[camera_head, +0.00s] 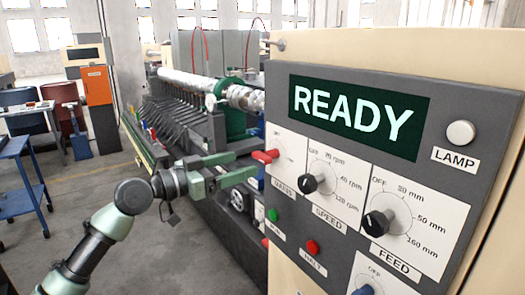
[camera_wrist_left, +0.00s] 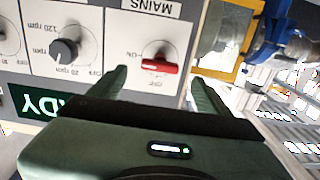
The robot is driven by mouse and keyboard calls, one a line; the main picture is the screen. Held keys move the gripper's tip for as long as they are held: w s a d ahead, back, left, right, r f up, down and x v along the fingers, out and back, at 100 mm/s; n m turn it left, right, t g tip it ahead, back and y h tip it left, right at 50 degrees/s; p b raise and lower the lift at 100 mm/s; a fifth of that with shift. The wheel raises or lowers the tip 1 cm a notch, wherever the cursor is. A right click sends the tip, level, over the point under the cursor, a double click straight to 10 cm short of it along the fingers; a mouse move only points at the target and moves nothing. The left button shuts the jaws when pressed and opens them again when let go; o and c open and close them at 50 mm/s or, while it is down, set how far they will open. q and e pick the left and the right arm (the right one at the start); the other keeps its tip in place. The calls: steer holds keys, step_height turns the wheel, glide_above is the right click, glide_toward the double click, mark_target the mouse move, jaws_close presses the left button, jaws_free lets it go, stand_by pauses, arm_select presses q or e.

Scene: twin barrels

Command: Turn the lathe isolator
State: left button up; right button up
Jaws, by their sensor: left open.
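The isolator is a red handle (camera_head: 265,156) on a white plate, at the upper left of the grey control panel (camera_head: 440,90). In the left wrist view the red handle (camera_wrist_left: 158,66) shows as a level bar under an upside-down MAINS label (camera_wrist_left: 150,5). I cannot tell which mark it points to. My left gripper (camera_head: 247,165) is open just left of the handle, fingers towards the panel. In the wrist view my left gripper (camera_wrist_left: 160,78) has one finger on each side of the handle, with no clear contact. My right gripper is out of view.
Below the READY screen (camera_head: 355,112) are the speed knob (camera_head: 308,184) and feed knob (camera_head: 377,223), close beside the isolator. A green button (camera_head: 273,215) and a red button (camera_head: 312,247) sit lower. The lathe (camera_head: 210,140) stands behind my gripper. A blue trolley (camera_head: 20,175) stands far left.

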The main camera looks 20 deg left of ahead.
mark_target(258, 156)
arm_select(q)
steer(key=p+x, duration=0.1)
steer(key=x, duration=0.1)
steer(key=p+x, duration=0.1)
steer(key=x, duration=0.1)
steer(key=p+x, duration=0.1)
steer(key=x, duration=0.2)
steer(key=shift+s+r, duration=0.1)
steer(key=shift+r, duration=0.25)
steer(key=shift+w+d+f+p, duration=0.1)
steer(key=shift+w+d+p, duration=0.2)
steer(key=shift+w+p, duration=0.05)
steer(key=shift+a+f, duration=0.1)
steer(key=shift+c, duration=0.4)
steer(key=c, duration=1.3)
